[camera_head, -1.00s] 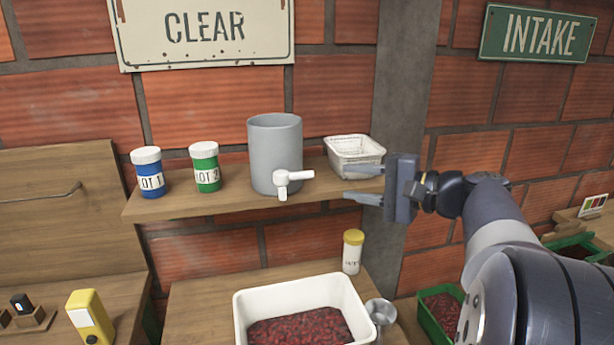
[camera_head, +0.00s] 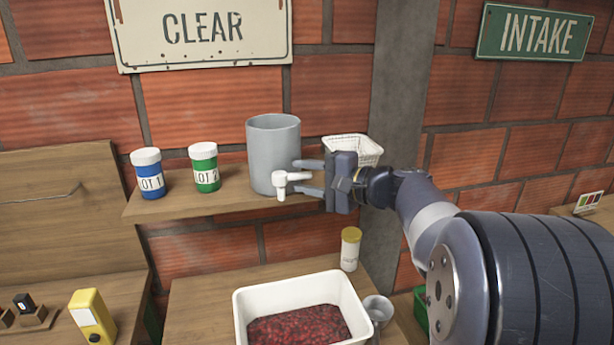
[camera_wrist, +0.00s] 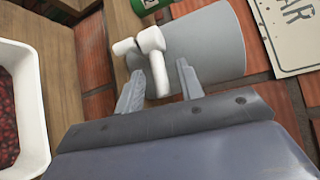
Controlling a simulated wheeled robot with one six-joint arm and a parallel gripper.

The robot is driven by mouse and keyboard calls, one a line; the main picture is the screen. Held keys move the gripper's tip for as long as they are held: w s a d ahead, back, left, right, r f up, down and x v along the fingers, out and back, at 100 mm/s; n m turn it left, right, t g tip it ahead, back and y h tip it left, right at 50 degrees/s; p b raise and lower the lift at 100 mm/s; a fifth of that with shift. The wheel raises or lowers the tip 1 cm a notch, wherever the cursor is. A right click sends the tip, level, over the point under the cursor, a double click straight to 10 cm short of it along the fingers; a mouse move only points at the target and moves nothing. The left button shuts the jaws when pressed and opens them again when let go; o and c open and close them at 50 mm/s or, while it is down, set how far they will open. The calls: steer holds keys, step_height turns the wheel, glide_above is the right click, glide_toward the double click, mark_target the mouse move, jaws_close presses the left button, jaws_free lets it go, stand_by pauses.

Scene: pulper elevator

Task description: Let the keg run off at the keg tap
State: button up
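The grey keg (camera_head: 273,150) stands upright on the wooden shelf, with a white tap low on its front. The tap (camera_head: 281,186) has a spout pointing down and a lever (camera_head: 299,176) sticking out to the right. My gripper (camera_head: 308,178) is open beside the tap, its fingers pointing left at the lever. In the wrist view the lever (camera_wrist: 156,62) lies between the two fingers (camera_wrist: 160,80), with a gap visible on both sides. The keg (camera_wrist: 215,45) shows behind it there. I cannot tell whether the fingers touch the lever.
Jars marked LOT 1 (camera_head: 148,175) and LOT 2 (camera_head: 205,168) stand left of the keg. A white basket (camera_head: 354,148) sits behind my gripper. Below are a white tub (camera_head: 244,301) of red cherries, a yellow-capped bottle (camera_head: 350,250) and a metal cup (camera_head: 377,308).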

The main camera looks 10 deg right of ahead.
steer(key=shift+c, duration=0.5)
jaws_close()
steer(key=shift+s+f+b, duration=0.15)
steer(key=shift+b, duration=0.25)
steer(key=shift+s+a+m+t+h+b, duration=0.2)
steer(key=shift+s+m+t+h+b, duration=0.15)
steer(key=shift+m+t+h+b, duration=0.55)
steer(key=shift+s+a+m+t+h+b, duration=0.3)
steer(key=shift+m+t+h+b, duration=0.2)
steer(key=shift+m+h, duration=0.65)
steer(key=shift+s+a+m+t+h+b, duration=0.15)
steer(key=shift+s+m+t+h+b, duration=0.4)
steer(key=shift+h, duration=0.8)
steer(key=shift+w+m, duration=0.15)
steer(key=shift+m, duration=0.15)
